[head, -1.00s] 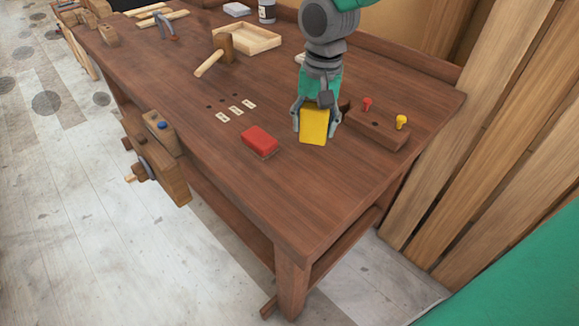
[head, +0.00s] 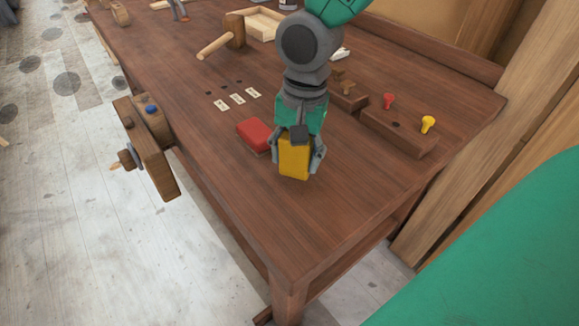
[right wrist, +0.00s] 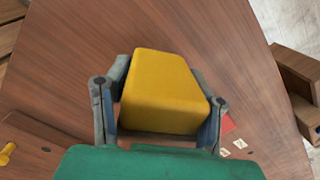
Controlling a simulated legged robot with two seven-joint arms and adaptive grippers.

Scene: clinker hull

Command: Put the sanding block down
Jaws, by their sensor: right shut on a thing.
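A yellow block (head: 294,160), which I take to be the sanding block, is in my right gripper (head: 299,160) above the near part of the workbench (head: 340,190). The gripper's two fingers are shut on its sides. In the right wrist view the yellow block (right wrist: 163,92) sits between the fingers, with bare wood beyond it. I cannot tell whether its underside touches the bench top. A red block (head: 255,134) lies on the bench just left of the gripper. My left gripper is not in view.
A wooden holder (head: 398,132) with a red and a yellow peg stands to the right. A mallet (head: 228,38) and a shallow wooden tray (head: 263,22) lie farther back. A vise (head: 147,148) juts from the left edge. The near bench top is clear.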

